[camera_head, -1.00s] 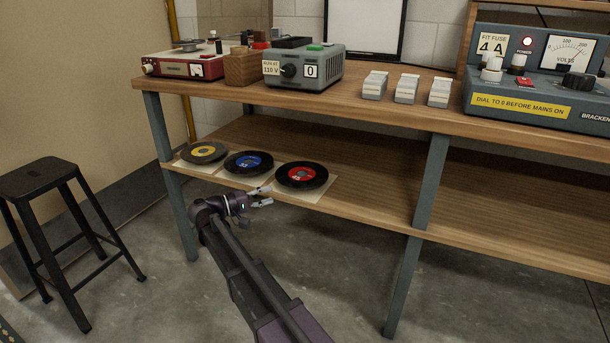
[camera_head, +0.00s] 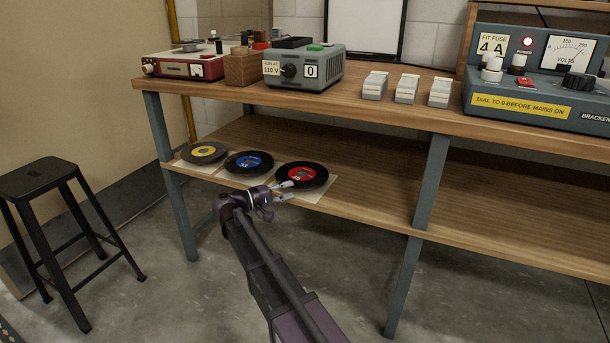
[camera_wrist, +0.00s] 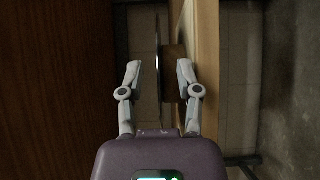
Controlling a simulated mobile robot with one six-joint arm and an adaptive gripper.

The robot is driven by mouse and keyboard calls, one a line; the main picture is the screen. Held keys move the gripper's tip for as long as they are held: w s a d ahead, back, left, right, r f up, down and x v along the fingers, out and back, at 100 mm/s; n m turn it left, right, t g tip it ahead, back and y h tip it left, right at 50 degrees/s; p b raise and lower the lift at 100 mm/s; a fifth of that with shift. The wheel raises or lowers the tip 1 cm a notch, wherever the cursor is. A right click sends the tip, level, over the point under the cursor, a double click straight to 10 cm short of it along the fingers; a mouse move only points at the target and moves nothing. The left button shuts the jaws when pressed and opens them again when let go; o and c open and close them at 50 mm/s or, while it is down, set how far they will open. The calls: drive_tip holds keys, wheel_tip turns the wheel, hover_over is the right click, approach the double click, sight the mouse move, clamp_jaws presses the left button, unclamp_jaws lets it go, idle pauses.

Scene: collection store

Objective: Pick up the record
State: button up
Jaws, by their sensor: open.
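Three black records lie in a row on the lower shelf: one with a yellow label (camera_head: 205,153), one with a blue label (camera_head: 249,163) and one with a red label (camera_head: 310,178). My gripper (camera_head: 285,190) is at the front left edge of the red-label record, its jaws open. In the wrist view the record (camera_wrist: 157,45) shows edge-on as a thin dark line between the two spread fingers of my gripper (camera_wrist: 160,76). A brown block (camera_wrist: 173,65) shows between it and the shelf. I cannot tell whether a finger touches the record.
The lower shelf (camera_head: 380,200) is clear to the right of the records. Above is the bench top (camera_head: 350,100), with a red record player (camera_head: 185,66), a grey box (camera_head: 305,66) and a meter panel (camera_head: 540,75). A leg (camera_head: 430,185) stands right; a black stool (camera_head: 45,180) left.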

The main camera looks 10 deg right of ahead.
sight(302, 187)
drive_tip(key=shift+s+x, duration=0.15)
drive_tip(key=shift+x, duration=1.1)
drive_tip(key=shift+s+x, duration=0.1)
drive_tip(key=shift+x, duration=1.1)
clamp_jaws()
drive_tip(key=shift+r, duration=0.1)
